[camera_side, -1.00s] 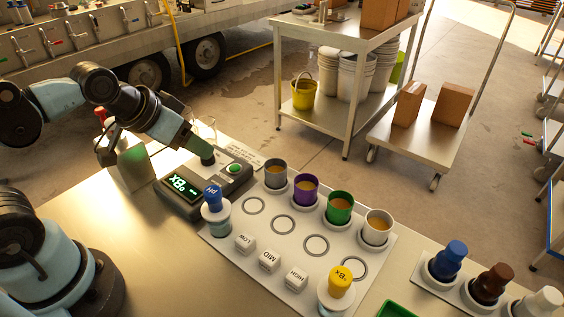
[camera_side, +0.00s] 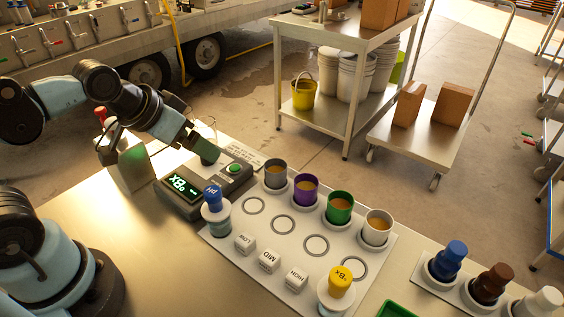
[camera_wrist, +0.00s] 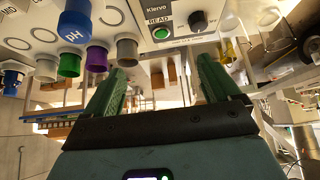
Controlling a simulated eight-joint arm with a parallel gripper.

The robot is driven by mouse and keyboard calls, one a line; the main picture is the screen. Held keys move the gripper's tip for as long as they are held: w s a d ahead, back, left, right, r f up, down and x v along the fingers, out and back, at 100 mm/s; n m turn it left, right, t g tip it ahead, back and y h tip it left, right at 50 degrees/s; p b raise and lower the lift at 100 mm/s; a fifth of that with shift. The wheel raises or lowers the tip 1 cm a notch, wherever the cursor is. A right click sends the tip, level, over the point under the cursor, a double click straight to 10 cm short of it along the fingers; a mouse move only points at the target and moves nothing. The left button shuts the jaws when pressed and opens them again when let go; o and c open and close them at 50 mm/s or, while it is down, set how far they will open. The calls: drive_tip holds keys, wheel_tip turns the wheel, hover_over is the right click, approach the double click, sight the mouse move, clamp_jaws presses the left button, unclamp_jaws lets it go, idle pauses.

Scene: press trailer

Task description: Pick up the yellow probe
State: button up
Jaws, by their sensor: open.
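The yellow probe (camera_side: 341,281), marked °Bx, stands upright in a pale holder at the front right corner of the white mat. I cannot make it out in the wrist view. My gripper (camera_side: 172,160) is open and empty near the meter, well to the left of the yellow probe and farther back. Its two green fingers are wide apart in the wrist view (camera_wrist: 165,75).
A blue pH probe (camera_side: 213,198) stands at the mat's left corner. The meter (camera_side: 185,190) has a green button (camera_side: 234,169). Grey, purple, green (camera_side: 340,208) and white cups stand along the mat's back edge. Blue, brown and white capped items stand at right.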

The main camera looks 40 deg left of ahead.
drive_tip(key=w+d+r+m+g+h, duration=0.1)
drive_tip(key=w+d+r+g, duration=0.15)
drive_tip(key=d, duration=0.45)
drive_tip(key=m+g+y, duration=0.1)
drive_tip(key=m+g, duration=0.3)
hover_over(345, 276)
drive_tip(key=shift+w+a, duration=0.1)
drive_tip(key=shift+a, duration=0.15)
drive_tip(key=shift+d+f+g, duration=0.1)
drive_tip(key=shift+d+g, duration=0.15)
wheel_tip(345, 276, down, 6)
drive_tip(key=shift+f, duration=0.1)
drive_tip(key=shift+s+a+f, duration=0.1)
drive_tip(key=shift+s+f, duration=0.05)
drive_tip(key=shift+f, duration=1.3)
drive_tip(key=shift+s+a+f, duration=0.1)
drive_tip(key=shift+f, duration=1.3)
drive_tip(key=c, duration=1.2)
drive_tip(key=shift+r, duration=0.1)
